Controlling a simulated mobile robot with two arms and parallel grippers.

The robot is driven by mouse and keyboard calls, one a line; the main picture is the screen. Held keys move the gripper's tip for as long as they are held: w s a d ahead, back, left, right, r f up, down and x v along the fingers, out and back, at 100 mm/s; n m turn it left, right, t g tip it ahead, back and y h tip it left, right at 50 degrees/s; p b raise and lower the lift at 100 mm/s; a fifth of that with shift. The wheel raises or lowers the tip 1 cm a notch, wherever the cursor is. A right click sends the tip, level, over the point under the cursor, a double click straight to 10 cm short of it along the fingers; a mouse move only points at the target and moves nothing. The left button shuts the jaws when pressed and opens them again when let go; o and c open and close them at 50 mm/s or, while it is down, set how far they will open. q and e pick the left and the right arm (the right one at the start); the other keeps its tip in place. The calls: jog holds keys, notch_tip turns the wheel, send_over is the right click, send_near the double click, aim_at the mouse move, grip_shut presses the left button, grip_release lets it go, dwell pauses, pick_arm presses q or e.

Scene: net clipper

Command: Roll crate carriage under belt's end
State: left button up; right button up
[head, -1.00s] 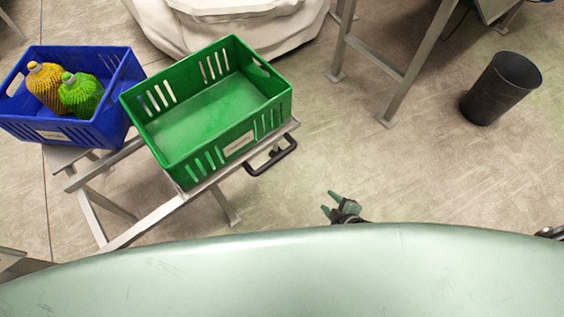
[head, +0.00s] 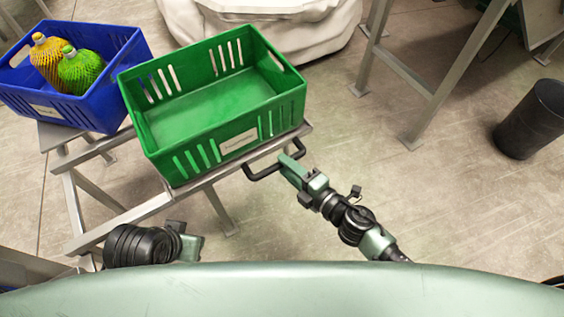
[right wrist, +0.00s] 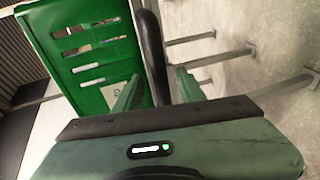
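The crate carriage is a grey metal frame (head: 125,216) with a black loop handle (head: 262,175) on its right end. An empty green crate (head: 200,98) sits on it, and the green crate also shows in the right wrist view (right wrist: 90,55). My right gripper (head: 291,155) is at the handle's right side. In the right wrist view its fingers stand apart with the black handle (right wrist: 151,50) between them, and a gap shows. Part of my left arm shows at the bottom left in the head view, with its fingertips hidden. I cannot make out the belt's end.
A blue crate (head: 72,108) with yellow and green netted items (head: 65,64) stands left of the green crate. Grey metal legs (head: 432,105) stand at the upper right. A black bin (head: 532,120) is at the right edge. The floor between is clear.

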jog(key=shift+x, duration=1.3)
grip_shut()
jog(key=shift+d, duration=0.1)
dwell(0.4)
